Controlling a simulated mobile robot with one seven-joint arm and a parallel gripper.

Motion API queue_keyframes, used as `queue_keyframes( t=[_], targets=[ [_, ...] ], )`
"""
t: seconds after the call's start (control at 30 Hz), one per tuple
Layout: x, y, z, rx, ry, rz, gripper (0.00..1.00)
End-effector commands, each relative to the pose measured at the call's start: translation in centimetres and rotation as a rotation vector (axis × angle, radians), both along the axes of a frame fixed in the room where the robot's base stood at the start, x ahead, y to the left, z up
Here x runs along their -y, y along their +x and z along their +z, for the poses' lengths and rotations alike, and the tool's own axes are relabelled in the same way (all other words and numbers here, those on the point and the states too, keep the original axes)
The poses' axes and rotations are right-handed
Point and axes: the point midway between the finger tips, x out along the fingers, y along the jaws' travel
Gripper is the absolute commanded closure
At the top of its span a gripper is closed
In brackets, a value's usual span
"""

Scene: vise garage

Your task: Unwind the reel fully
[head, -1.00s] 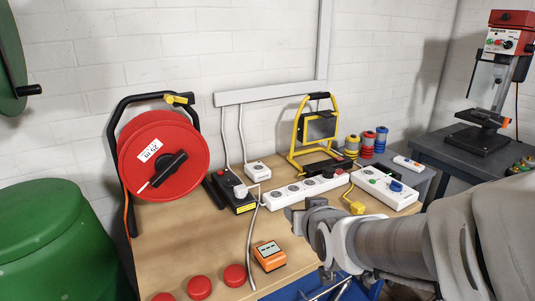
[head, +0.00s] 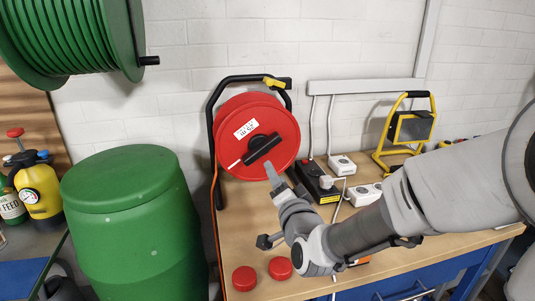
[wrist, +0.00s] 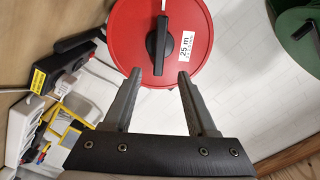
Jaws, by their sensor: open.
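A red cable reel (head: 258,118) with a white 25 m label stands upright in a black frame at the back left of the wooden bench, by the wall. A black bar-shaped handle (head: 262,149) crosses its face, with a short white line beside it. My gripper (head: 272,172) is just in front of the reel's lower right face, below the handle. In the wrist view the reel (wrist: 190,55) and its handle (wrist: 158,45) lie ahead, between and beyond the fingers. My gripper (wrist: 160,76) is open and empty; I see no contact with the handle.
A green hose reel (head: 70,35) with a black crank hangs at the upper left. A green barrel (head: 135,225) stands left of the bench. A black box with a plug (head: 315,182) and a yellow work lamp (head: 410,127) are right of the red reel. Red caps (head: 245,278) lie in front.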

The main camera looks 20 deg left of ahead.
Motion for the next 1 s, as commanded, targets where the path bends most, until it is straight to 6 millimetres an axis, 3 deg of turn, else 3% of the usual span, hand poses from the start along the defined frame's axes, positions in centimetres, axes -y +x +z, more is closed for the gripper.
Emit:
queue_keyframes(
  t=[0.6,1.0],
  targets=[
    [-5.7,9.2,-0.1,-0.001,-0.002,0.001,0.43],
    [-6.6,10.8,0.0,0.000,-0.003,0.000,0.43]
  ],
)
